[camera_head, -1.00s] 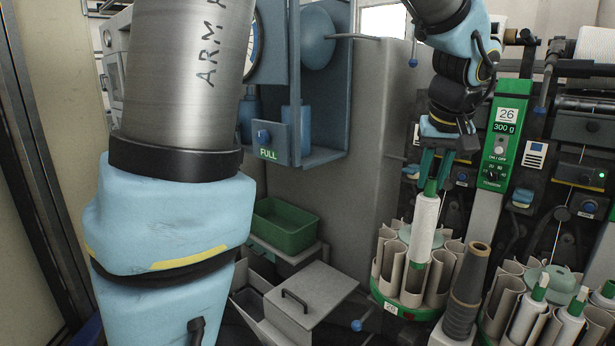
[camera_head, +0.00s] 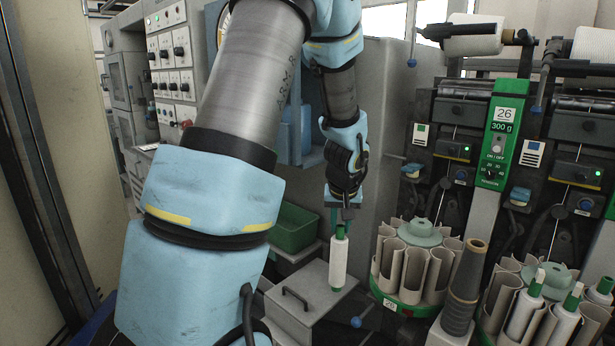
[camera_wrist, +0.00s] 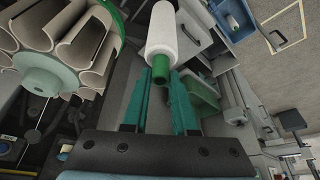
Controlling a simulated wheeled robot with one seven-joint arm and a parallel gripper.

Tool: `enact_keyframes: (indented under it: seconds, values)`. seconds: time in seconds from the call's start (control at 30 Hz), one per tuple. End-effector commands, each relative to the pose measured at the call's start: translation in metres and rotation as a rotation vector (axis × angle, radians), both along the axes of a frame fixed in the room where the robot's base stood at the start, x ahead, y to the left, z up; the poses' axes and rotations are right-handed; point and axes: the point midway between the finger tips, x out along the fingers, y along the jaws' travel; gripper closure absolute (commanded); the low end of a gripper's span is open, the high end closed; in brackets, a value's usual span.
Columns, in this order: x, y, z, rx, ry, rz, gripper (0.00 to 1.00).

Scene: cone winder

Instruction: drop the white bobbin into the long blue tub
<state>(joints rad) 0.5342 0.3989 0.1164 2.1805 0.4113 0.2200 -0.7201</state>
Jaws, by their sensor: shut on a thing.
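My gripper (camera_head: 340,217) points down and is shut on the green top end of the white bobbin (camera_head: 338,262). The bobbin hangs upright in front of the grey lidded box. In the wrist view, the teal fingers of my gripper (camera_wrist: 163,88) meet the green end of the bobbin (camera_wrist: 172,32). A blue tub (camera_wrist: 236,20) shows at the top right of the wrist view, apart from the bobbin and partly cut off by the frame's edge. I cannot clearly make out this tub in the head view.
A grey box with a handled lid (camera_head: 312,292) lies below the bobbin. A green tub (camera_head: 296,228) stands behind it. The round bobbin magazine (camera_head: 412,292) and a dark cone post (camera_head: 465,290) stand to the right. Control cabinets stand at the back left.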

Motion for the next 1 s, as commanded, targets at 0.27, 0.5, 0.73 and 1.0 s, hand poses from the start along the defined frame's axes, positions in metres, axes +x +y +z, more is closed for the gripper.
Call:
enact_keyframes:
  seconds: [0.27, 0.5, 0.73, 1.0]
  values:
    - [0.005, 0.122, -0.09, -0.001, 0.008, 0.069, 1.0]
    - [-0.008, 0.175, -0.124, -0.01, -0.004, 0.096, 1.0]
    - [-0.01, 0.182, -0.128, -0.012, -0.008, 0.098, 1.0]
    - [-0.02, 0.18, -0.143, -0.017, 0.001, 0.098, 1.0]
